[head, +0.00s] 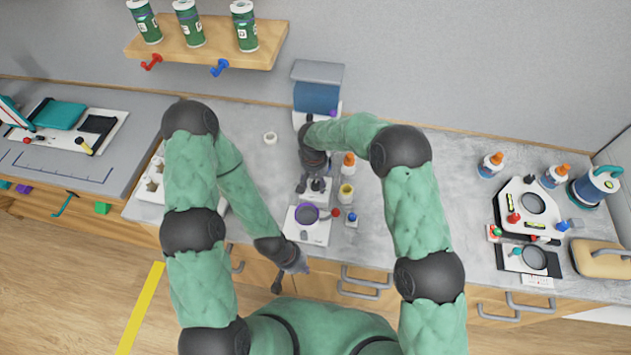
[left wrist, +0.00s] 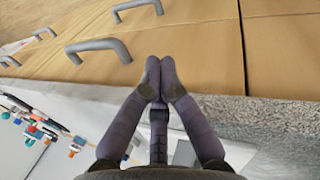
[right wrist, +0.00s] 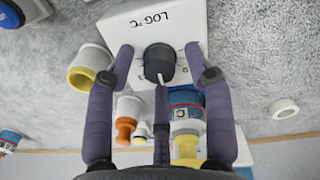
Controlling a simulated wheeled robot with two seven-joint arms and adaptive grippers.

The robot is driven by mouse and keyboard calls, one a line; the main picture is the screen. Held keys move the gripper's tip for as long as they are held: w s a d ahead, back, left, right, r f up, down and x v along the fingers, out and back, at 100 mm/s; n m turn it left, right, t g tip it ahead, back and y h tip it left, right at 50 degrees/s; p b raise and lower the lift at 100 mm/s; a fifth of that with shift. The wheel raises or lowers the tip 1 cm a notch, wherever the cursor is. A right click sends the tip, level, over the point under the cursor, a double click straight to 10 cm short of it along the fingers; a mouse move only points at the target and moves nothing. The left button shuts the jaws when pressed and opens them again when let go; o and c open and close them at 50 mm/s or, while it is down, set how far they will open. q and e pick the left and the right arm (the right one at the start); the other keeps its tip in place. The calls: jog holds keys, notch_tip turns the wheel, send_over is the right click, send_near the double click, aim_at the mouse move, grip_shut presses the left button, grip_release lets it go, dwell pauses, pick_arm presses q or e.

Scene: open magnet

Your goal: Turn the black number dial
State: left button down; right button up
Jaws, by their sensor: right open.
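The black number dial (right wrist: 158,60) sits on a white panel (right wrist: 180,22) marked "LOG °C", with a light pointer on it, in the right wrist view. My right gripper (right wrist: 159,52) is open, with one finger on each side of the dial and gaps between.
A yellow-rimmed cup (right wrist: 92,66) and an orange-capped bottle (right wrist: 126,120) stand close to my right gripper. A purple ring (head: 307,213) and a blue knob (head: 352,217) are nearby. A white roll (head: 270,138) lies on the counter.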

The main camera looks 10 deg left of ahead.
aim_at(314, 184)
jog(key=shift+f, duration=0.2)
grip_shut()
jog(key=shift+f+n+b, duration=0.1)
jog(key=shift+n+b, duration=1.05)
jog(key=shift+n, duration=0.15)
jog(key=shift+n+b, duration=0.5)
jog(key=shift+n, duration=0.7)
grip_release()
notch_tip(314, 184, up, 12)
jog(key=shift+s+a, duration=0.15)
jog(key=shift+a, duration=0.05)
